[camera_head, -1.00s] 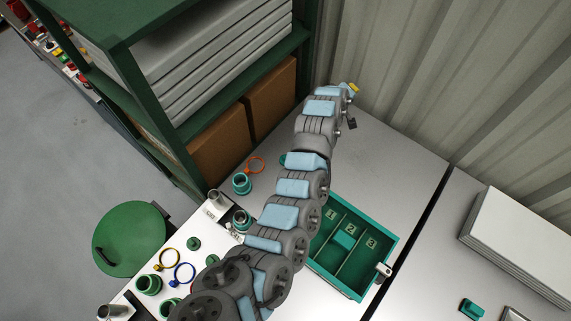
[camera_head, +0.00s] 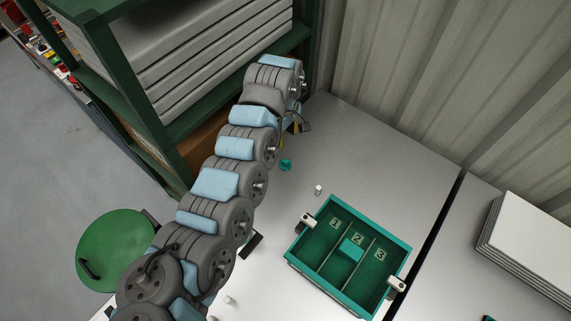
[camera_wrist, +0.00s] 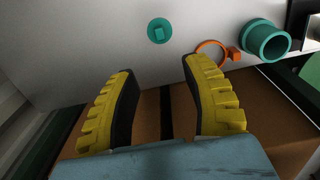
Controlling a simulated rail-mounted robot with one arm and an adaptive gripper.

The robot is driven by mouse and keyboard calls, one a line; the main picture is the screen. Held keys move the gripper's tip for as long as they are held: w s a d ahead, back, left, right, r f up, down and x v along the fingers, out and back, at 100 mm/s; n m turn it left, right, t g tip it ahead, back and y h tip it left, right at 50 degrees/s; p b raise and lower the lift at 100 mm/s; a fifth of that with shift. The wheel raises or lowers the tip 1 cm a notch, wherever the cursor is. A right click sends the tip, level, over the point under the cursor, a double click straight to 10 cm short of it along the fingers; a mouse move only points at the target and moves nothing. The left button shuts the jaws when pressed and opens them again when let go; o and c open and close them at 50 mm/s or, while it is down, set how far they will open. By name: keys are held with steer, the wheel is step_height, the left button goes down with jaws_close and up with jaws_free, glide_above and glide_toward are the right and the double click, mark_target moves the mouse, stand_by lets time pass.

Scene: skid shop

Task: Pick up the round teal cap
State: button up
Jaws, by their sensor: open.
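The round teal cap (camera_wrist: 160,31) lies on the pale tabletop, with a small square knob on its face. It also shows in the head view (camera_head: 286,165), just below my arm's far end. My gripper (camera_wrist: 157,68) has yellow ribbed fingers with black pads, spread apart with nothing between them. In the wrist view the cap is beyond the fingertips, roughly centred between them and apart from both. In the head view the gripper is mostly hidden by my arm.
An orange ring (camera_wrist: 210,48) and a hollow teal cup (camera_wrist: 266,42) are right of the cap in the wrist view. A green tray (camera_head: 291,262) with numbered compartments holds a teal block (camera_head: 350,249). A green shelf (camera_head: 182,133) stands close behind my arm.

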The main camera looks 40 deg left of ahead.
steer(key=b, duration=0.2)
glide_toward(285, 161)
step_height(285, 161, down, 5)
steer(key=shift+f, duration=0.2)
step_height(285, 161, down, 5)
steer(key=shift+d+f+b, duration=0.1)
steer(key=shift+b, duration=0.9)
steer(key=c, duration=0.8)
